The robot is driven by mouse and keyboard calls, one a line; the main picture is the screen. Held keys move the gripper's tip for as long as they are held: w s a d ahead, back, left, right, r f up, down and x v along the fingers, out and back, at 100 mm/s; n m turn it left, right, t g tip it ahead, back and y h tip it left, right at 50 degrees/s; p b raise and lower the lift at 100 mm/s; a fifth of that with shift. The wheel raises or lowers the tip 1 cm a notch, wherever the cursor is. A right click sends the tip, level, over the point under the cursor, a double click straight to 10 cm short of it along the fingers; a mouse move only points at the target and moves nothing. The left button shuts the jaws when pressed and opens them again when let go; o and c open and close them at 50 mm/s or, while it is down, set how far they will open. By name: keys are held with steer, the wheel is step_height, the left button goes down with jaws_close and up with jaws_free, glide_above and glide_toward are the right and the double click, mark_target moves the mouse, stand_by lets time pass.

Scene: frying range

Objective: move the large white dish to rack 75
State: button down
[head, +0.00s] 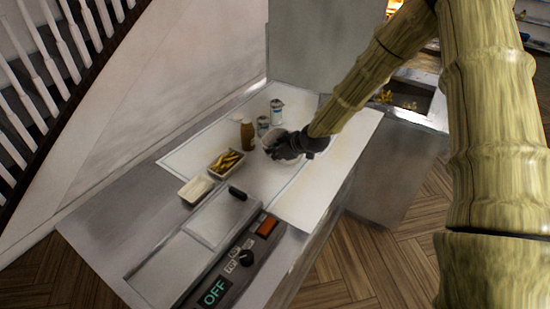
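A round white dish (267,139) stands on the white worktop, partly hidden behind my gripper (275,151). My gripper is dark and reaches in from the right, at the near side of this dish. I cannot tell whether it touches the dish, or whether its fingers are open or shut. A smaller rectangular white dish (195,189) sits to the left on the counter. I cannot make out a rack numbered 75.
A white tray of fries (226,163), a brown bottle (247,134) and two pale cans (277,111) stand near the dish. A dark handle (237,193) and a control panel (241,261) reading OFF lie nearer. The worktop's front right is clear.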

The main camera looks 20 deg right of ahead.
steer(key=shift+w+f+p, duration=0.1)
steer(key=shift+f+p, duration=0.85)
steer(key=shift+f, duration=0.75)
steer(key=shift+f, duration=0.2)
steer(key=c, duration=1.6)
jaws_free()
steer(key=shift+c, duration=0.2)
steer(key=shift+d+r, duration=0.1)
steer(key=shift+r, duration=0.1)
